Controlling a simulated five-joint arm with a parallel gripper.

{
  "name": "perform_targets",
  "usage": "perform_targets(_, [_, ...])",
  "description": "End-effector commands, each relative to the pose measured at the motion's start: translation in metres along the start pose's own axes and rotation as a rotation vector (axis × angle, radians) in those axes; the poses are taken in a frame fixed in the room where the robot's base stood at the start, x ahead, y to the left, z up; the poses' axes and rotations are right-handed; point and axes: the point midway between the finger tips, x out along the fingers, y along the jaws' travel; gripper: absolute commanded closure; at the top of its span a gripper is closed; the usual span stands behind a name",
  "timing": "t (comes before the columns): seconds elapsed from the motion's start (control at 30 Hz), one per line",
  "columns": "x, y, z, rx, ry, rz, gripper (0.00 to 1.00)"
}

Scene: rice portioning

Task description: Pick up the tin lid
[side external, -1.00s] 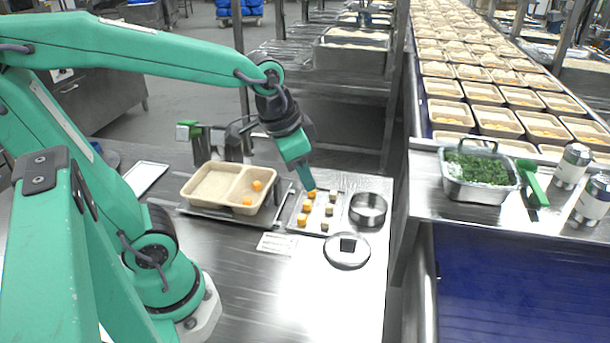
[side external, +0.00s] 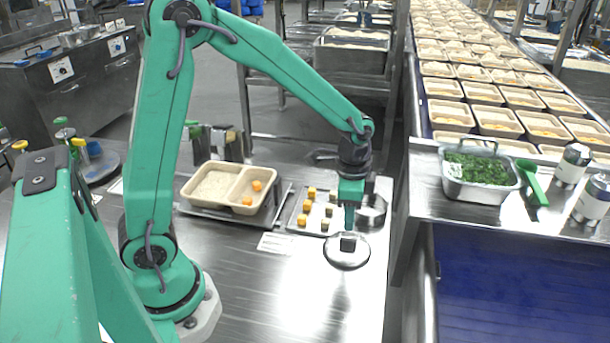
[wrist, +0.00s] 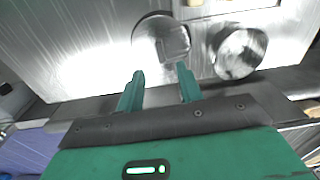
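The tin lid (side external: 338,258) is a round, shiny metal disc with a dark square knob (side external: 348,243). It lies flat on the steel table near its right edge. My gripper (side external: 349,228) points down just above the knob. In the wrist view the lid (wrist: 148,38) lies ahead of my gripper (wrist: 160,70), whose two fingers are apart with nothing between them. The knob (wrist: 176,42) shows beyond the fingertips, nearer the right finger. Whether a finger touches the knob I cannot tell.
The open round tin (side external: 371,212) stands right behind the lid, partly hidden by my gripper. A small tray (side external: 291,222) with orange and greyish cubes lies to the left. A two-compartment meal tray (side external: 215,203) stands further left. The front table is clear.

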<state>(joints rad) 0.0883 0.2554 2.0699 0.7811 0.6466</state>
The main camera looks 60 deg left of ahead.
Motion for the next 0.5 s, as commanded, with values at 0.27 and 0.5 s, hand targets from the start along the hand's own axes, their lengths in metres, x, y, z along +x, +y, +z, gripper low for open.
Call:
perform_targets(0.27, [0.005, 0.000, -0.001, 0.011, -0.005, 0.004, 0.64])
perform_targets(0.5, [0.023, 0.000, -0.001, 0.010, -0.007, 0.005, 0.64])
